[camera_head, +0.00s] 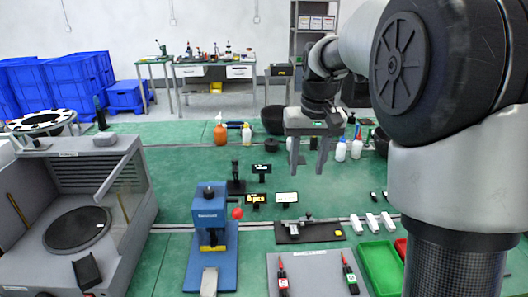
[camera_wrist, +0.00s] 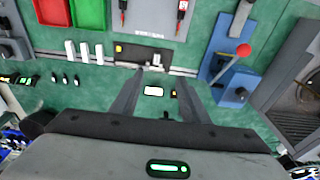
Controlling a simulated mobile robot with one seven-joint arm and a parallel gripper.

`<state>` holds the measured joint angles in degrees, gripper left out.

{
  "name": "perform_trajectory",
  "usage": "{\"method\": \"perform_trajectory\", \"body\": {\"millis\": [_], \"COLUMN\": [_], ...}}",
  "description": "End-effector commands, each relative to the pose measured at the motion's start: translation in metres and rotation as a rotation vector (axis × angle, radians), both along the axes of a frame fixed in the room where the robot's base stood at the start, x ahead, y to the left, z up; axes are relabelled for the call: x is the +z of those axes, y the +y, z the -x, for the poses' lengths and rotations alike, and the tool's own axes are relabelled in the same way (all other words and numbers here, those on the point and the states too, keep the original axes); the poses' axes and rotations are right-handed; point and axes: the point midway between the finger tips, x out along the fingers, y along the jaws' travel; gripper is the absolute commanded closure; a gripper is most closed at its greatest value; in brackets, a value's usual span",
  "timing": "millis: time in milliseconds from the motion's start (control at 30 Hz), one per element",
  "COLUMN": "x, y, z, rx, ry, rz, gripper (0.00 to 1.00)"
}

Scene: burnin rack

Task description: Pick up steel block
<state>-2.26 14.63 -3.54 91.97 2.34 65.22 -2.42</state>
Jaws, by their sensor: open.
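My gripper (camera_head: 307,168) is open and empty, with its fingers pointing down above the green bench. In the wrist view my gripper (camera_wrist: 158,73) has its two fingers spread. A grey metal-looking block (camera_head: 209,281) lies at the front of the blue press base, left of and nearer than my gripper; it may be the steel block. It also seems to show in the wrist view as the grey piece (camera_wrist: 239,20) at the top right. Three pale blocks (camera_head: 372,222) stand in a row to the right. I cannot tell for certain which is the steel block.
The blue press (camera_head: 209,218) has a red-knobbed lever. A dark fixture (camera_head: 325,232) with a metal bar lies ahead of a grey mat (camera_head: 315,274). Green (camera_head: 380,266) and red bins are at right. A large grey machine (camera_head: 100,190) stands left. Bottles (camera_head: 221,134) are behind.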

Motion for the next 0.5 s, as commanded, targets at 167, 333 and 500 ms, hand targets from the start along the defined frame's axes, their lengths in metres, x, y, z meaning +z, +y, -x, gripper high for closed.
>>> {"method": "perform_trajectory", "body": {"millis": [167, 333, 500], "x": [-0.082, -0.121, -0.143], "y": [0.001, 0.002, 0.002], "z": [-0.059, -0.082, -0.087], "rx": [0.009, 0.016, 0.019], "ry": [0.093, 0.135, 0.146], "rz": [0.011, 0.018, 0.021], "gripper": [0.59, 0.59, 0.59]}}
